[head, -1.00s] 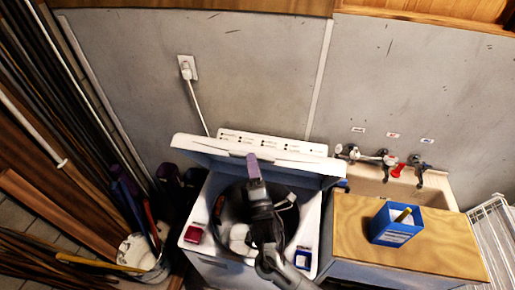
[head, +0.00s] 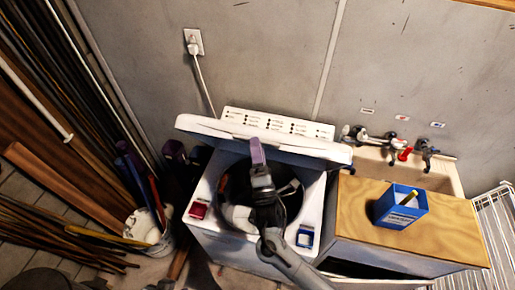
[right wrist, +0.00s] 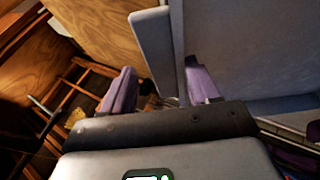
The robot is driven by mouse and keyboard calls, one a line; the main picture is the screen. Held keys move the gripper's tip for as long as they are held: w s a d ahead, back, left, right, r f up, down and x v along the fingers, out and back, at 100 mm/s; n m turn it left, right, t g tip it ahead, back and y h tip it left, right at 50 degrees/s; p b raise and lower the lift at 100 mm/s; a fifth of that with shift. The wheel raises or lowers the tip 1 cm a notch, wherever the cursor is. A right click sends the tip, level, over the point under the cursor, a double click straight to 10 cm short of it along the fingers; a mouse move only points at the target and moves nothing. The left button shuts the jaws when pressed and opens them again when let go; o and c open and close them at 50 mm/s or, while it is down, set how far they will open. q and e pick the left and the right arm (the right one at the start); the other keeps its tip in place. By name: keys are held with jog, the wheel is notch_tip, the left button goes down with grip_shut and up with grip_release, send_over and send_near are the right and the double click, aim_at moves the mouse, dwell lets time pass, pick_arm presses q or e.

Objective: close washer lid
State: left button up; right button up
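The white washer (head: 240,245) stands in the middle of the head view with its top open and the dark drum (head: 236,185) showing. Its lid (head: 215,129) is raised and leans in front of the control panel (head: 275,122). My right gripper (head: 257,152) is over the drum, its purple fingertip at the lid's front edge. In the right wrist view, the purple fingers (right wrist: 160,90) are spread, with the lid's edge (right wrist: 153,45) reaching between them. The right finger looks close to the lid; contact is unclear. My left gripper is not in view.
A wooden counter (head: 450,225) with a blue box (head: 400,208) and a sink (head: 440,178) are at right. A bucket (head: 145,225) stands at left.

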jog(key=shift+f, duration=0.15)
jog(key=shift+s+f, duration=0.1)
jog(key=b+v, duration=0.2)
jog(key=v, duration=0.8)
jog(key=shift+s, duration=0.3)
